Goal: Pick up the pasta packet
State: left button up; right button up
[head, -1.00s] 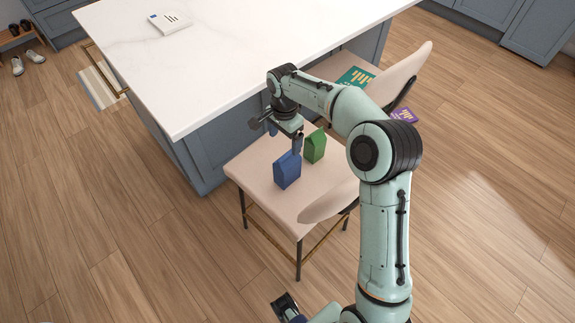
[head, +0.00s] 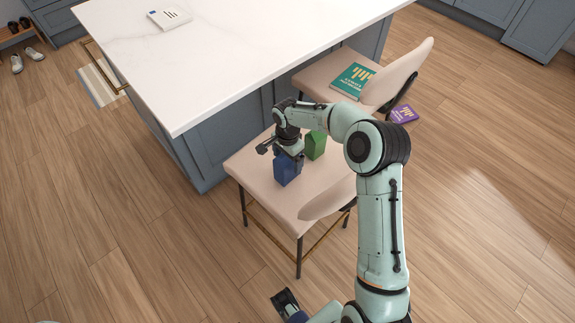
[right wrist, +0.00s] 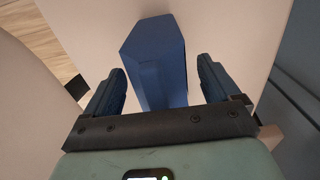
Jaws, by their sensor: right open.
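A blue packet (head: 284,173) with a peaked top stands upright on the seat of the nearer chair. My right gripper (head: 282,157) is directly above it, pointing down, and hides part of its top. In the right wrist view the blue packet (right wrist: 156,62) stands between the two fingers of my open right gripper (right wrist: 161,72), with a visible gap on each side. A green packet (head: 316,146) stands just behind and right of it. I read no label on either packet, so I cannot tell which holds pasta. A dark part, probably my left gripper (head: 285,301), shows at the bottom.
The chair seat (head: 255,168) has bare room left of the packets. Its curved backrest (head: 327,201) rises at the front right. The white counter (head: 220,65) stands close behind.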

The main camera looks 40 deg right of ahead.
jog(key=c, duration=1.3)
jog(key=shift+r, duration=0.15)
jog(key=shift+c, duration=0.8)
jog(key=shift+r, duration=0.1)
